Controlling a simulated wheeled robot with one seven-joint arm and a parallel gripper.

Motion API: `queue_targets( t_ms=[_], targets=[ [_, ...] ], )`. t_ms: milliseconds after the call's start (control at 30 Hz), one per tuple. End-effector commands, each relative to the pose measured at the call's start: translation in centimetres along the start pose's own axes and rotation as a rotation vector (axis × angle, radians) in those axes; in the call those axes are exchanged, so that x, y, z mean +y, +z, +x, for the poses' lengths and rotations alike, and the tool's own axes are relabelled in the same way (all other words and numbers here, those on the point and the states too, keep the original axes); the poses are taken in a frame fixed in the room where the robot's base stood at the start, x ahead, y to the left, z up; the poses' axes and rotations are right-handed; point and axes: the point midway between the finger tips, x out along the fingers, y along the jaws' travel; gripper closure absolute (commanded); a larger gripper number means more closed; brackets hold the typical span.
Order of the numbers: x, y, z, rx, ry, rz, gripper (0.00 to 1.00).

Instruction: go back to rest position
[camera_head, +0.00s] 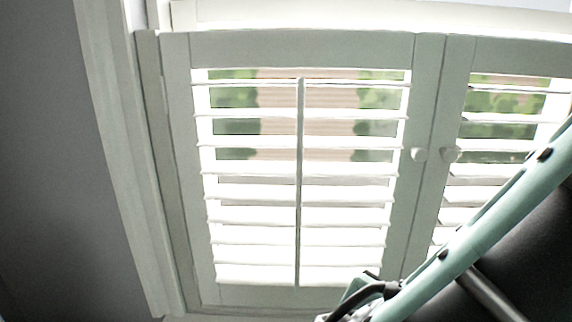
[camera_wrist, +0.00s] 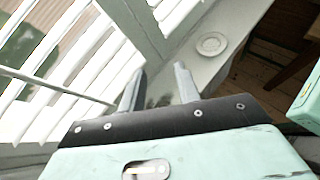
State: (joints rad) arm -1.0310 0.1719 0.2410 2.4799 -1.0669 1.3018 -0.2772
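My gripper (camera_wrist: 159,69) shows in the wrist view with its two grey fingers apart and nothing between them. It is near the white-framed shuttered window. In the head view a pale green and black part of my arm (camera_head: 490,222) crosses the lower right corner. My gripper cannot be made out clearly in the head view.
White louvred shutters (camera_head: 427,110) with two small round knobs fill much of the head view. A grey wall (camera_head: 40,150) is at the left. The wrist view shows a small white round dish (camera_wrist: 212,43) on a pale ledge, and wooden floorboards (camera_wrist: 262,70) at the right.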

Motion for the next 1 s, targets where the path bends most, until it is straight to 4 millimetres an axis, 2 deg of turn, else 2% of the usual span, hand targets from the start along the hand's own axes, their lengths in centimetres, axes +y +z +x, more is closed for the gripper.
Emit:
queue_targets(
  t_ms=[33, 100, 200, 267, 400, 500, 600, 733, 1000],
  targets=[
    [-2.1, -0.3, 0.9, 0.081, -0.121, 0.107, 0.67],
    [-4.7, -1.4, 1.3, 0.193, -0.280, 0.266, 0.67],
    [-7.1, -3.2, 0.7, 0.341, -0.491, 0.521, 0.67],
    [-7.8, -4.2, 0.0, 0.420, -0.607, 0.687, 0.67],
    [-7.2, -5.9, -1.6, 0.564, -0.823, 1.062, 0.67],
    [-6.0, -6.3, -2.2, 0.628, -0.922, 1.275, 0.67],
    [-5.1, -6.3, -2.5, 0.663, -0.980, 1.412, 0.67],
    [-4.5, -6.3, -2.6, 0.680, -1.008, 1.482, 0.67],
    [-4.5, -6.3, -2.7, 0.680, -1.010, 1.483, 0.67]
  ],
)
